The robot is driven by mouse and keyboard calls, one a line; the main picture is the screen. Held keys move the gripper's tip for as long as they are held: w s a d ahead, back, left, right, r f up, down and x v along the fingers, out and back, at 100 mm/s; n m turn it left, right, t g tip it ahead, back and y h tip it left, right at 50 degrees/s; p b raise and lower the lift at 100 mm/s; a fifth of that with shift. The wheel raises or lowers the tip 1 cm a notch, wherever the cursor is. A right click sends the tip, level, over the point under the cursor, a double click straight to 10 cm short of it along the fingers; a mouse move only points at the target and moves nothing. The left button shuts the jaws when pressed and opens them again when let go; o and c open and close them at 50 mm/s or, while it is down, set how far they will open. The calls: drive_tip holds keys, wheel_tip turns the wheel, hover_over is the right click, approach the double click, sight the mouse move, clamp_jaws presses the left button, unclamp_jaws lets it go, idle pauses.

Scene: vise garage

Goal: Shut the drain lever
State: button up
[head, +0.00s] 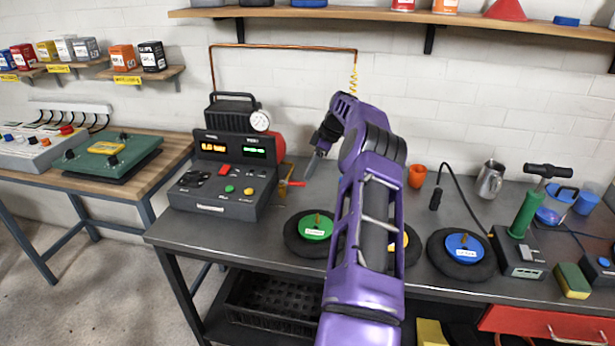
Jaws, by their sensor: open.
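The drain lever (296,184) is a small red handle on the right side of the grey compressor unit (222,205). It points right, roughly level, from a brass-coloured fitting. My gripper (312,166) hangs just above and to the right of the lever, pointing down, with a gap between them in the picture. It is open and holds nothing that I can see. The fingers are small here, and their exact depth relative to the lever is hard to tell.
The grey workbench (175,238) carries a green-topped disc (316,226), a blue-topped disc (464,247) and a partly hidden yellow one. An orange cup (417,176) and a metal jug (490,180) stand behind. A copper pipe (285,46) runs along the wall overhead.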

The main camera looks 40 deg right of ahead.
drive_tip(key=p+v, duration=0.1)
drive_tip(key=v, duration=1.2)
drive_tip(key=shift+s+p, duration=0.15)
drive_tip(key=shift+p, duration=0.2)
